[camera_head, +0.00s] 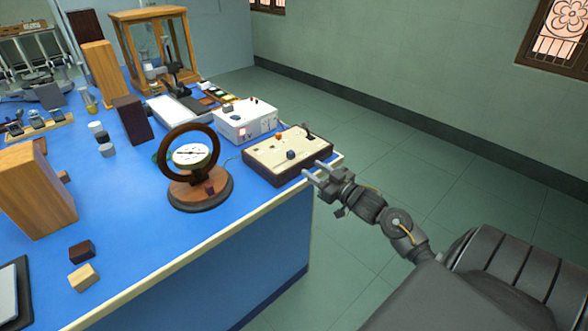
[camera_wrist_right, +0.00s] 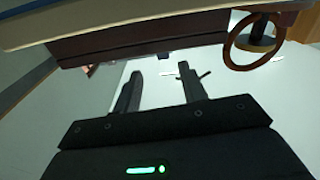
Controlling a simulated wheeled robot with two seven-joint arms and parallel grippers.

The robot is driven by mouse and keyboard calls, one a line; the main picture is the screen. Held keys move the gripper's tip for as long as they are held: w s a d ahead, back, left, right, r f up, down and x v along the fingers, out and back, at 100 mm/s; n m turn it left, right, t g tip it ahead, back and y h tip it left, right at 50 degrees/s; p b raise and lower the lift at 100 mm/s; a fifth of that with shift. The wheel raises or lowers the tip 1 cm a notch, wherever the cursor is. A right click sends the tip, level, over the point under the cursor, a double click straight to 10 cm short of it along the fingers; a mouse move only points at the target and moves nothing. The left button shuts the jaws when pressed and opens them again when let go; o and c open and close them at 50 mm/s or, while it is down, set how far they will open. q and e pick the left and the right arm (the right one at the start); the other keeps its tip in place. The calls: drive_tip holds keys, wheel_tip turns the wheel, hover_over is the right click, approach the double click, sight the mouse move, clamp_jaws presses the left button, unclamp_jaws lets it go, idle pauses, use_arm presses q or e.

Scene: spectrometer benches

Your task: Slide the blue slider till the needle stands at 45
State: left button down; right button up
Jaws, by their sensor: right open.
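The blue slider (camera_head: 290,154) is a small dark-blue knob on the cream top of a dark-sided board (camera_head: 262,157) at the bench's right corner. The round white dial (camera_head: 187,155) stands left of it inside a dark wooden ring on a round base; its needle looks roughly level, but the numbers are too small to read. My right gripper (camera_head: 312,168) is open and empty at the board's right front edge, apart from the blue slider. Its two fingers (camera_wrist_right: 158,76) show in the right wrist view with nothing between them. My left gripper is out of view.
An orange knob (camera_head: 278,136) and a black lever (camera_head: 308,131) share the board. A white box (camera_head: 246,121) stands behind it. Wooden blocks (camera_head: 36,190) and a glass case (camera_head: 153,45) occupy the blue bench further left. The floor right of the bench is clear.

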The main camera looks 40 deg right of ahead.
sight(293, 155)
drive_tip(key=shift+m+g+h, duration=0.3)
drive_tip(key=shift+m, duration=0.3)
drive_tip(key=w, duration=0.3)
drive_tip(key=w+a+r, duration=0.1)
drive_tip(key=w, duration=0.6)
drive_tip(key=shift+w+a+r, duration=0.15)
drive_tip(key=shift+w, duration=0.05)
clamp_jaws()
